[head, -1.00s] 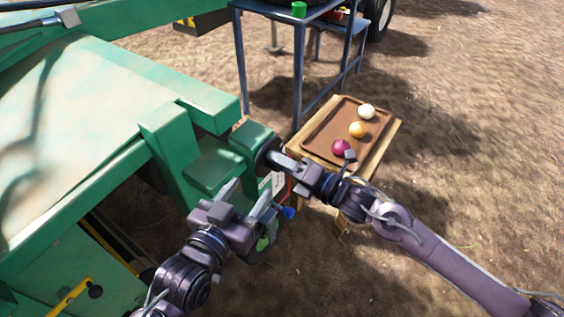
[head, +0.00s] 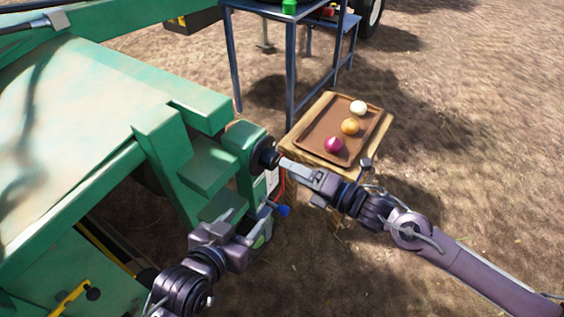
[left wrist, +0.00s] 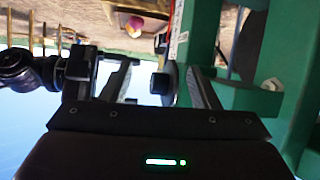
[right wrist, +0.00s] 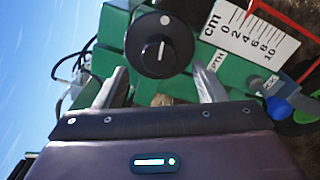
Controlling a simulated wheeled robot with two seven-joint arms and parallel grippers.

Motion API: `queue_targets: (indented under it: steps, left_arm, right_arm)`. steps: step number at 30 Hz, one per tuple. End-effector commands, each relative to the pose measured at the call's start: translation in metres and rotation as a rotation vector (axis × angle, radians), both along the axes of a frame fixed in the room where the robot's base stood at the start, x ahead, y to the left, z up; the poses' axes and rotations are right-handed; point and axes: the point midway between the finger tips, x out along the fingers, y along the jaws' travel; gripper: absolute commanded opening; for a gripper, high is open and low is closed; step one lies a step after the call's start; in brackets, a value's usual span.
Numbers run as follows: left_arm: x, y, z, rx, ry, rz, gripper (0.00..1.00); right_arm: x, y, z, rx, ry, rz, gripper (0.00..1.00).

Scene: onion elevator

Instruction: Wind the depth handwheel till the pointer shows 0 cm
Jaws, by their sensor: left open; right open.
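The depth handwheel is a black round knob with a white mark, on the green machine's side; it shows in the head view (head: 266,156) and the right wrist view (right wrist: 160,50). A white cm scale (right wrist: 250,35), marked 0 to 10, is right of it; a red strip crosses its upper edge, but I cannot read the pointer clearly. My right gripper (head: 286,163) is open and faces the handwheel, its fingers (right wrist: 163,82) just short of it. My left gripper (head: 240,222) is open and empty, lower left of the wheel. The handwheel appears beyond its fingers in the left wrist view (left wrist: 168,84).
A blue-handled part (head: 282,210) juts out below the scale. A wooden stand holds a brown tray (head: 318,136) with three onions, right of the wheel. A blue metal frame (head: 290,80) stands behind. Open soil lies to the right.

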Motion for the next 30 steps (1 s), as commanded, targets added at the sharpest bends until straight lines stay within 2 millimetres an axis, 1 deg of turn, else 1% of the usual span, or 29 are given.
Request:
queue_targets:
  steps: [1, 3, 8, 17, 20, 23, 24, 26, 27, 28, 30]
  left_arm:
    - [-0.004, 0.001, -0.006, 0.014, 0.032, -0.002, 0.55]
    - [-0.009, 0.002, -0.014, 0.028, 0.069, -0.006, 0.55]
    - [-0.015, 0.003, -0.023, 0.046, 0.112, -0.01, 0.55]
    - [-0.015, 0.003, -0.024, 0.049, 0.117, -0.01, 0.55]
    - [-0.015, 0.003, -0.024, 0.048, 0.116, -0.01, 0.55]
    - [-0.015, 0.003, -0.024, 0.048, 0.115, -0.01, 0.55]
    - [-0.015, 0.003, -0.024, 0.048, 0.115, -0.01, 0.55]
    - [-0.015, 0.003, -0.024, 0.048, 0.115, -0.01, 0.55]
    - [-0.015, 0.003, -0.024, 0.048, 0.115, -0.01, 0.55]
    - [-0.015, 0.003, -0.024, 0.048, 0.115, -0.01, 0.55]
    - [-0.015, 0.003, -0.024, 0.047, 0.114, -0.01, 0.55]
  right_arm:
    - [-0.004, -0.006, 0.0, -0.003, 0.002, 0.0, 0.64]
    - [-0.008, -0.012, 0.0, -0.002, 0.002, -0.001, 0.64]
    - [-0.014, -0.018, 0.0, 0.0, 0.0, 0.001, 0.64]
    - [-0.014, -0.019, 0.0, 0.002, 0.001, 0.0, 0.64]
    - [-0.019, -0.01, -0.002, 0.047, 0.063, -0.014, 0.64]
    - [-0.033, 0.012, -0.006, 0.185, 0.261, -0.07, 0.64]
    - [-0.04, 0.022, -0.008, 0.267, 0.379, -0.108, 0.64]
    - [-0.051, 0.033, -0.01, 0.413, 0.582, -0.181, 0.64]
    - [-0.059, 0.036, -0.011, 0.517, 0.723, -0.242, 0.64]
    - [-0.064, 0.037, -0.013, 0.599, 0.828, -0.289, 0.64]
    - [-0.075, 0.033, -0.018, 0.782, 1.055, -0.409, 0.64]
